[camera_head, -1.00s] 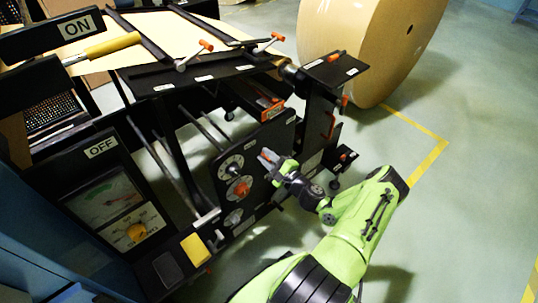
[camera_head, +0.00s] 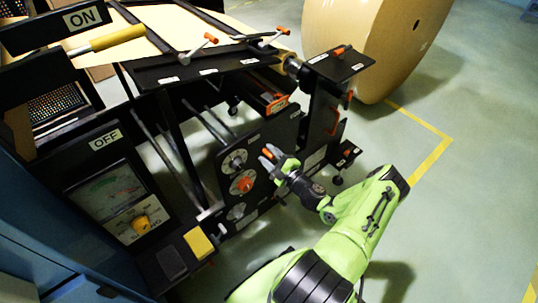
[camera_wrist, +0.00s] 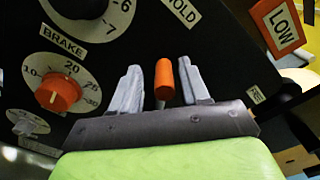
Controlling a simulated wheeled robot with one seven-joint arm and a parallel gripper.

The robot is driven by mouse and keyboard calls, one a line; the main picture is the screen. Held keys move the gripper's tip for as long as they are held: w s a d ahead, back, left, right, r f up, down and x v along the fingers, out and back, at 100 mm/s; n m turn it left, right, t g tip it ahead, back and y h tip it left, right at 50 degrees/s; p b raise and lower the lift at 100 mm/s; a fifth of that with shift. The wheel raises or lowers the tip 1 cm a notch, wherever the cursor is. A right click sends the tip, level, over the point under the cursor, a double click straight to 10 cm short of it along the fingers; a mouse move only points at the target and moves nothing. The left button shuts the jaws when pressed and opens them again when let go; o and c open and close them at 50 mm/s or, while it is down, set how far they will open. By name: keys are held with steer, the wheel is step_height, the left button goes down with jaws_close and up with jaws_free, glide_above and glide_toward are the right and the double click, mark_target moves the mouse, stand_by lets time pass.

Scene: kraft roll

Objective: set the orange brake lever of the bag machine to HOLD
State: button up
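The orange brake lever (camera_wrist: 163,78) shows in the wrist view as a rounded orange grip on a thin metal stem. It stands between the two grey fingers of my gripper (camera_wrist: 157,85), with a visible gap on each side. The fingers are open. The HOLD label (camera_wrist: 182,12) is above the lever and a partly readable "RE" label (camera_wrist: 257,95) is to its right. The lever's lower end is hidden by my gripper. In the head view my gripper (camera_head: 275,157) is at the dark panel of the bag machine (camera_head: 262,135), with the orange lever tip at its fingers.
A BRAKE label (camera_wrist: 63,42) and an orange dial knob (camera_wrist: 58,92) are left of my gripper. An orange LOW tag (camera_wrist: 280,27) is at upper right. A large kraft roll (camera_head: 365,45) stands behind the machine. Floor on the right is clear.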

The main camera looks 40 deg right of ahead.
steer(key=shift+a+r, duration=0.1)
steer(key=shift+r, duration=0.05)
steer(key=shift+s, duration=0.35)
steer(key=s+p, duration=0.3)
steer(key=s, duration=1.2)
steer(key=shift+d, duration=0.2)
